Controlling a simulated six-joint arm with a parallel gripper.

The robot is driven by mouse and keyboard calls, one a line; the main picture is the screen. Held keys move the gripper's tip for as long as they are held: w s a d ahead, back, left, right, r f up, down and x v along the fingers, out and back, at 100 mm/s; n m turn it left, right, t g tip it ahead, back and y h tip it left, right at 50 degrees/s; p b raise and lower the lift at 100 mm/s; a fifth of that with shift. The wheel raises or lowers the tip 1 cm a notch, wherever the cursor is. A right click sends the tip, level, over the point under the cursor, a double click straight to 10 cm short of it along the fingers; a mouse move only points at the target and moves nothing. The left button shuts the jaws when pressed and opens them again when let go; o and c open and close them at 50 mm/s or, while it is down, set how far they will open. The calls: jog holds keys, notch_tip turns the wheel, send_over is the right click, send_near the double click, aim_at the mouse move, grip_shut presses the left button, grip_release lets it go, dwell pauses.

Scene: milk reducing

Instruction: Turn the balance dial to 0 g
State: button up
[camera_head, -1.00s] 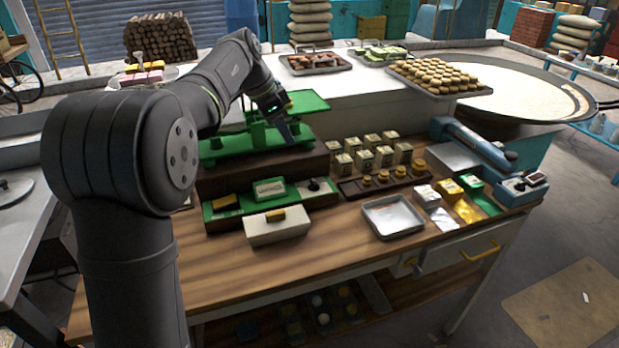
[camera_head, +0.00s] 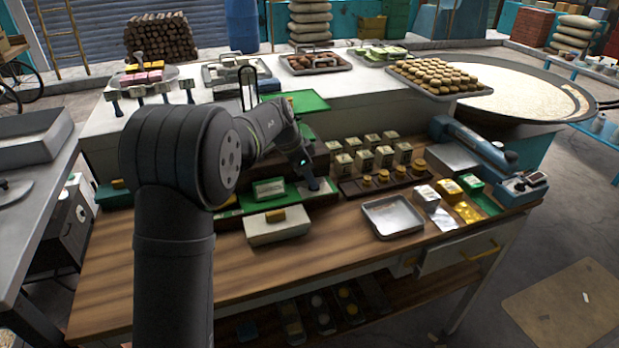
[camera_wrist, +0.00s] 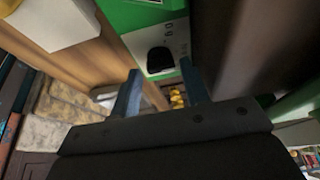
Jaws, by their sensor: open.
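The balance dial (camera_wrist: 160,61) is a black knob on a pale plate with small markings, seen in the wrist view. I cannot read its setting. The plate sits at the end of a green base (camera_head: 226,212), beside a green block with a label (camera_head: 269,189). My gripper (camera_wrist: 161,67) is open, with its two blue-grey fingers apart on either side of the knob in the picture. I cannot tell whether they touch it. The green balance pan (camera_head: 296,102) shows behind my arm, which covers much of the balance.
A wooden rack with brass weights (camera_head: 383,177) and several small boxes (camera_head: 367,160) stand just right of my gripper. A white box with a yellow handle (camera_head: 277,230) is in front. An empty metal tray (camera_head: 393,217) lies further right. The front wooden tabletop (camera_head: 250,275) is clear.

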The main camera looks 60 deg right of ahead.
jog(key=shift+s+d+f, duration=0.2)
jog(key=shift+f, duration=0.35)
jog(key=c, duration=0.7)
jog(key=shift+n, duration=0.4)
jog(key=n, duration=0.1)
jog(key=n+t, duration=0.1)
jog(key=n, duration=0.1)
jog(key=n+t+h, duration=0.1)
jog(key=n, duration=0.1)
jog(key=shift+s+a, duration=0.2)
jog(key=shift+s, duration=0.1)
jog(key=n, duration=0.2)
jog(key=n+t, duration=0.1)
jog(key=n, duration=0.1)
jog(key=n+t, duration=0.1)
jog(key=n, duration=0.1)
jog(key=shift+s, duration=0.3)
